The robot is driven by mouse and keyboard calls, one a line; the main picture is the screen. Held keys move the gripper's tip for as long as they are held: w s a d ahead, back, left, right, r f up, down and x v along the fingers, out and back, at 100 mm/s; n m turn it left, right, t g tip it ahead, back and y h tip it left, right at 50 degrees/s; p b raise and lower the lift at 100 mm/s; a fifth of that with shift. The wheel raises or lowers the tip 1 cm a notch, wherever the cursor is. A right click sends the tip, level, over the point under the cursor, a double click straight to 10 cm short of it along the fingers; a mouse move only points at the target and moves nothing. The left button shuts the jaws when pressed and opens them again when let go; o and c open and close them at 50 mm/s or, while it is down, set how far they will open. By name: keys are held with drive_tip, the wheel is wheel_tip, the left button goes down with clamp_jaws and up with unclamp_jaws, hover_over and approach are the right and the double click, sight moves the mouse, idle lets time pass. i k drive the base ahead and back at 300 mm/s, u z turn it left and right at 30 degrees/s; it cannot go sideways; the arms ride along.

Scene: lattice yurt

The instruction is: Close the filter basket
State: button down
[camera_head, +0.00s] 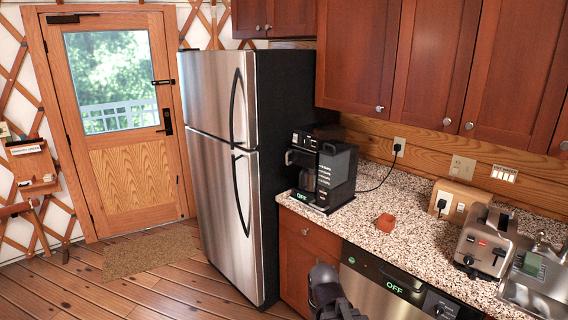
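A black coffee maker (341,172) with a silver-grey front stands on the speckled counter (372,236), beside the fridge. Its base display reads OFF. A dark carafe with a handle sits in its left part. The filter basket area is at the upper left of the machine, above the carafe. It is small and dark, and I cannot tell how far open it is. My gripper (324,281) shows as a dark shape at the bottom centre, in front of the lower cabinets and apart from the coffee maker. Its fingers are not clear, and I see nothing held in it.
A steel fridge (213,147) stands left of the counter. The dishwasher (385,287) is below the counter. Upper cabinets (436,57) overhang. The wooden floor (150,287) at left is mostly clear.

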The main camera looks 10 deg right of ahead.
sight(304, 157)
drive_tip(key=z, duration=0.05)
drive_tip(key=i, duration=1)
drive_tip(key=u, duration=0.05)
